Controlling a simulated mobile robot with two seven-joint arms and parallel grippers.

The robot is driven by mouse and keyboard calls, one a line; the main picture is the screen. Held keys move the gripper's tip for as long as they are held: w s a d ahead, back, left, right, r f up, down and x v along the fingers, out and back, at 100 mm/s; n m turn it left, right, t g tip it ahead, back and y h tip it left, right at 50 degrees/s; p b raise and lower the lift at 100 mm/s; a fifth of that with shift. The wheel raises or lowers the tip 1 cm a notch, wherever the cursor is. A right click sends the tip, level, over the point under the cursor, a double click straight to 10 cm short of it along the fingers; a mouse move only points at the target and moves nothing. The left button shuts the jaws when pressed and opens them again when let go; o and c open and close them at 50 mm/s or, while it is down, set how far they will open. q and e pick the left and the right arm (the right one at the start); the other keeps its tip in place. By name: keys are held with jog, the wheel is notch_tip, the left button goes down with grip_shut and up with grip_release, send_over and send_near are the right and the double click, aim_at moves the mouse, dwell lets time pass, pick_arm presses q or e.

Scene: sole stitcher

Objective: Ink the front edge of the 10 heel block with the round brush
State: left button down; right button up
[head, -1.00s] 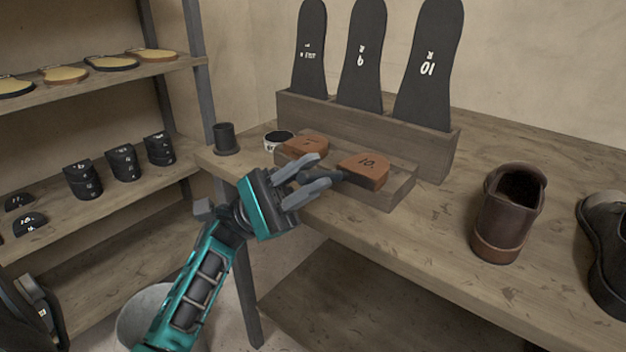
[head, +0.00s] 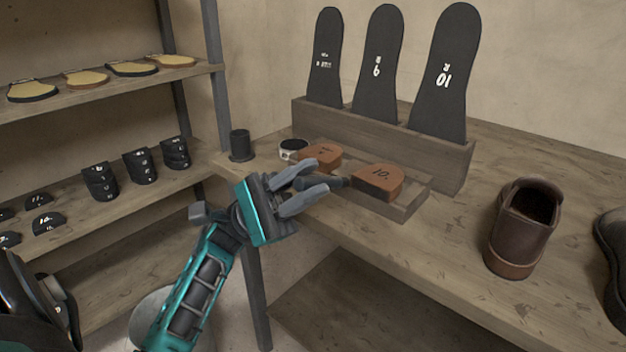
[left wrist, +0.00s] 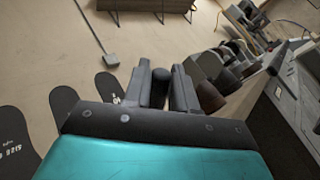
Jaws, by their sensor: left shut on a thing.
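The 10 heel block (head: 378,178) is brown, marked "10.", and lies on the low wooden tray (head: 412,200) on the bench. Its front face looks dark in the head view. My left gripper (head: 330,173) is just left of the block, its fingers shut on a dark round brush (head: 337,183). The brush points at the block's front left side; whether it touches is hard to tell. In the left wrist view the brush's dark round end (left wrist: 160,78) shows between the two fingers. My right gripper is not in view.
A second brown heel block (head: 322,152) lies on the tray behind the gripper. A small white-and-black pot (head: 293,148) and a dark cup (head: 241,146) stand at the left. Sole patterns (head: 445,75) stand in a rack behind. A brown shoe (head: 523,225) stands at the right.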

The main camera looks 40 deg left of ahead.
pick_arm(q)
jog(key=s+r, duration=0.1)
jog(key=s, duration=0.2)
jog(key=s+r+p, duration=0.1)
jog(key=shift+s+a+r, duration=0.2)
jog(key=shift+s+r, duration=0.15)
dwell(0.8)
